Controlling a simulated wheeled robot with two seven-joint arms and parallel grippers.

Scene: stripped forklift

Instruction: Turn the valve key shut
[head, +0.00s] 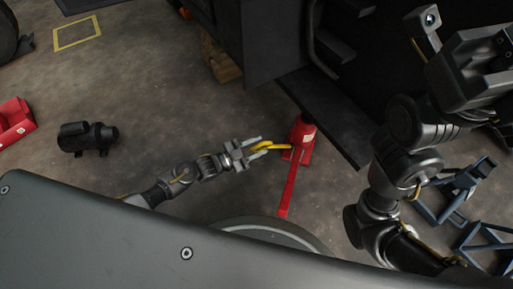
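A yellow valve key (280,146) with a looped end sticks out to the left from a red bottle jack (301,134) on the floor. My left gripper (264,147) is at the loop, pointing right toward the jack. Its two fingers are spread apart, with the yellow loop between their tips. I cannot tell whether either finger touches the loop. My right gripper (470,70) is raised at the upper right, far from the jack. Its fingers do not show clearly.
The jack's red handle (288,190) extends toward me. A dark forklift step (325,115) lies just beyond the jack. Blue stands (450,200) are at the right. A black motor-like part (88,138) and a red box (15,122) lie left. Floor between is clear.

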